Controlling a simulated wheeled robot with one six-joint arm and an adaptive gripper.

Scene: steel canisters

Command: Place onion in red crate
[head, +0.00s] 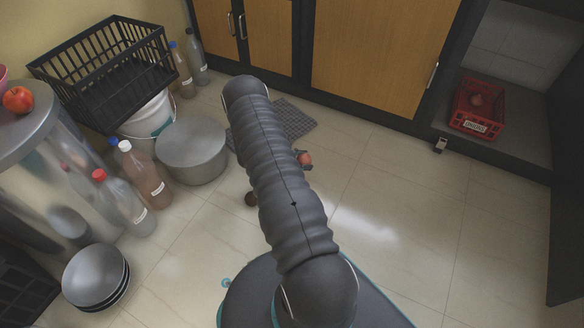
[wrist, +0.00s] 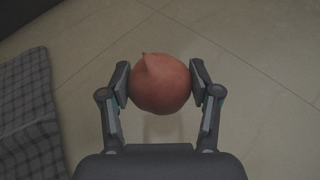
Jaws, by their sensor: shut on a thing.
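A reddish-brown onion (wrist: 161,88) with a pointed tip sits between the two fingers of my gripper (wrist: 160,82) in the wrist view. The fingers press on it from both sides. In the head view the onion (head: 305,159) shows just right of my arm, above the floor; my arm hides most of the gripper. The red crate (head: 458,115) stands at the upper right in the open dark cabinet, well away from my gripper. A round reddish thing (head: 477,99) lies inside it, and a white label is on its front.
A small brown round thing (head: 251,199) shows left of my arm, partly hidden. A grey checked cloth (head: 297,119) lies on the floor. A metal pot (head: 191,151), several bottles and a black crate (head: 107,73) stand at left. The floor toward the cabinet is clear.

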